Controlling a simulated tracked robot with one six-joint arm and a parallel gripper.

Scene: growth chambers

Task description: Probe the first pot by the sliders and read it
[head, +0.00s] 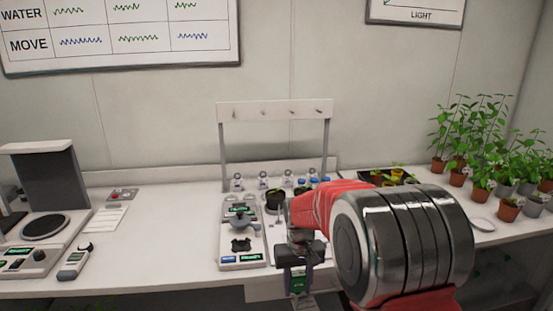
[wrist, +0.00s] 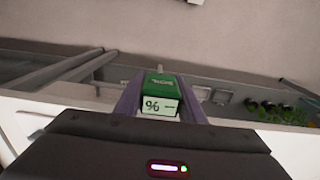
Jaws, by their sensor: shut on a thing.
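My gripper (head: 296,262) is in front of the bench, right of a white console (head: 241,258). It is shut on a green meter (wrist: 161,86), seen between the two fingers in the wrist view. The meter's white display reads "% –", with no number. The meter's green body (head: 299,284) also shows below the jaws in the head view. Its probe tip is hidden. A dark pot (head: 275,196) stands at the console's back right. Small yellowish pots sit in a dark tray (head: 366,179) behind my arm, which partly hides it. I cannot tell which parts are the sliders.
A rack with pegs (head: 275,110) stands over small bottles at the back. A scale-like device (head: 40,230) and a handheld meter (head: 75,262) are at left. The bench front edge is close to my gripper.

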